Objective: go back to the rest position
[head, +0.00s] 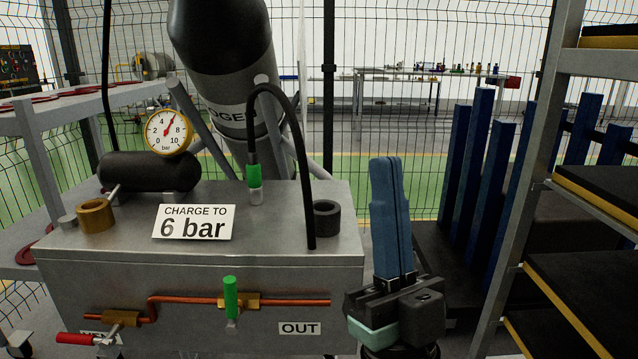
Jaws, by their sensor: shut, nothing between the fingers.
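My gripper (386,163) stands upright at the right of the charging cart (200,252) in the head view. Its long blue fingers point up and are pressed together, with nothing between them. Its dark body with a pale green part shows below, near the cart's right front corner. I cannot tell whether it touches the cart. The rest of my arm is mostly hidden below the picture's edge.
A shelf rack (530,190) and blue posts (486,170) stand close on the right. A wire fence runs behind.

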